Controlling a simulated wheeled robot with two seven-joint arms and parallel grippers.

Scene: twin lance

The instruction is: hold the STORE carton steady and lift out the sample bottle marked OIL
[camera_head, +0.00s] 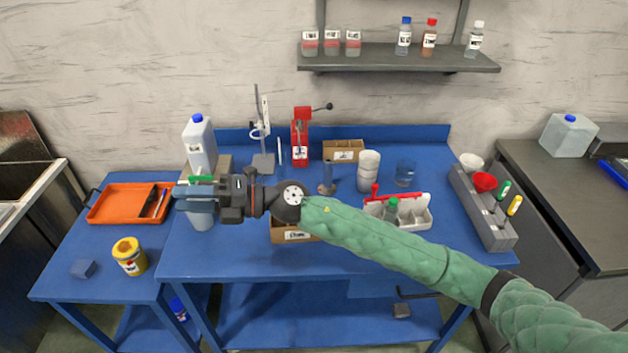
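A brown carton (283,234) with a white label stands near the front of the blue table. My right arm covers its upper part, so its contents are hidden and the label is too small to read surely. A second small carton (330,148) with a label stands at the back. I cannot make out a bottle marked OIL. My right gripper (180,197) reaches across from the right, above the table's left part and left of the front carton. Its fingers are seen edge-on, and their gap is unclear. My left gripper is out of view.
An orange tray (103,207) and a yellow jar (130,262) are at left. A white jug (199,140) and red press (300,132) stand behind. A white caddy (421,221) and grey rack (478,218) are at right. The table's front strip is clear.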

